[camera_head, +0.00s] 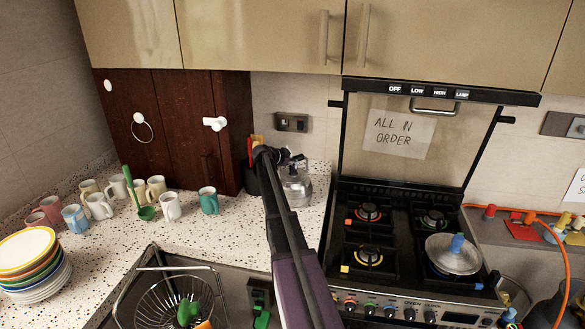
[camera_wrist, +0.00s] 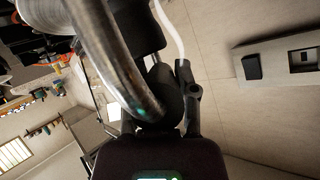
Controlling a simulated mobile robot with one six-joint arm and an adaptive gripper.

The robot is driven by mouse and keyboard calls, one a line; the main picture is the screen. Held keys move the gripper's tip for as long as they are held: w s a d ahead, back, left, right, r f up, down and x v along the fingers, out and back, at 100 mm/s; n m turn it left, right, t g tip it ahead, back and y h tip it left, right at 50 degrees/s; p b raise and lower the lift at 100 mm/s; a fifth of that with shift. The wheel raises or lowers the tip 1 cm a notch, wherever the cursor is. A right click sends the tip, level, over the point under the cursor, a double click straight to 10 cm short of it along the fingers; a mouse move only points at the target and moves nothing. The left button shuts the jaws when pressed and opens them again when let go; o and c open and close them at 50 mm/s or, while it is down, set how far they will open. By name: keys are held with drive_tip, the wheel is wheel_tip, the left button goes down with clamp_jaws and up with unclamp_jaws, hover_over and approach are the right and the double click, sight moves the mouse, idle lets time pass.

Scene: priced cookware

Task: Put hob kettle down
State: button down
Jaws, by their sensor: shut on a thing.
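The hob kettle (camera_head: 297,184) is a shiny metal kettle at the back of the speckled worktop, left of the cooker. My gripper (camera_head: 281,158) is above it, shut on its handle. My arm hides the kettle's left side. The kettle looks upright, low over or on the worktop; I cannot tell whether its base touches. In the wrist view, a curved metal handle (camera_wrist: 117,62) runs close in front of the camera, and my dark gripper fingers (camera_wrist: 166,98) close around part of it.
The speckled worktop (camera_head: 235,240) has bare room in front of the kettle. Several mugs (camera_head: 170,207) and a plate stack (camera_head: 32,262) stand left. A sink with a wire basket (camera_head: 172,300) lies in front. The cooker (camera_head: 395,225) at right bears a lidded pan (camera_head: 455,262).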

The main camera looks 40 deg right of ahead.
drive_tip(key=shift+f+b, duration=0.3)
drive_tip(key=shift+f, duration=0.2)
drive_tip(key=shift+c, duration=2)
unclamp_jaws()
drive_tip(key=shift+a, duration=0.1)
drive_tip(key=p+v, duration=0.5)
drive_tip(key=v, duration=0.7)
drive_tip(key=shift+p, duration=0.4)
drive_tip(key=shift+s, duration=0.1)
